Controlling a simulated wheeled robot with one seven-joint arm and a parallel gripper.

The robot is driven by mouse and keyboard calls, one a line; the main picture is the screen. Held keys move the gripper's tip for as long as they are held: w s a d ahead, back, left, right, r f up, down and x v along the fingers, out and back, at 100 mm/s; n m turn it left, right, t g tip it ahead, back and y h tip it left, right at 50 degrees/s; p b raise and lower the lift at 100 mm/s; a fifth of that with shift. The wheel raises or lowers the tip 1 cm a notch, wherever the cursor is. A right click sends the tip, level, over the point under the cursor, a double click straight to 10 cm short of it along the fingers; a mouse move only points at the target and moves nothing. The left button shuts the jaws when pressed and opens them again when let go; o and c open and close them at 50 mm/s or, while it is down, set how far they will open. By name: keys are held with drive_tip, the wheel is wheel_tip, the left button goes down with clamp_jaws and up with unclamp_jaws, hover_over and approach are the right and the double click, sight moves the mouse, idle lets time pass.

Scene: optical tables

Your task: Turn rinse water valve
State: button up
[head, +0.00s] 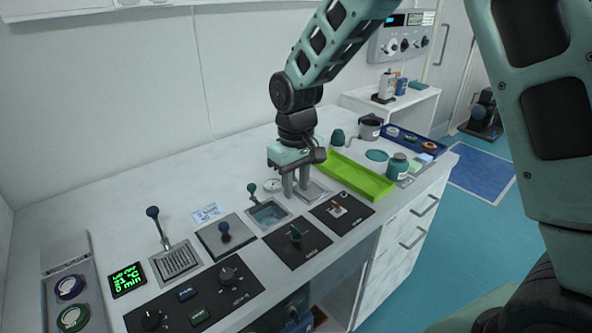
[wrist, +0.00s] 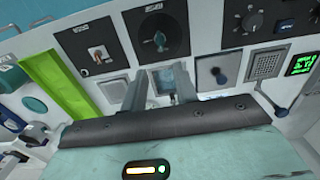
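A black panel with a dark teal turning handle (head: 295,234) sits on the bench in front of the small basin (head: 268,213). The handle also shows at the top of the wrist view (wrist: 160,40). A second black panel with a small orange-tipped switch (head: 340,209) lies to its right; it shows in the wrist view too (wrist: 97,54). The labels are too small to read, so I cannot tell which is the rinse water valve. My gripper (head: 296,190) points down behind these panels, right of the basin. Its fingers (wrist: 160,88) are apart with nothing between them.
A green tray (head: 365,178) lies right of my gripper. A teal-knobbed lever (head: 252,189) stands by the basin. A tall lever (head: 154,218), a joystick plate (head: 224,236) and a black knob panel (head: 205,306) are to the left. The bench's back left is clear.

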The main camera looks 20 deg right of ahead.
drive_tip(key=shift+r, duration=2.15)
drive_tip(key=s+a+n, duration=0.2)
drive_tip(key=s+a, duration=0.1)
drive_tip(key=s, duration=1)
drive_tip(key=s+a+n, duration=0.2)
drive_tip(key=s+a, duration=0.1)
drive_tip(key=s, duration=1.1)
drive_tip(key=shift+s+a+r+y, duration=0.15)
drive_tip(key=shift+s+r+y, duration=0.1)
drive_tip(key=shift+r+y, duration=0.05)
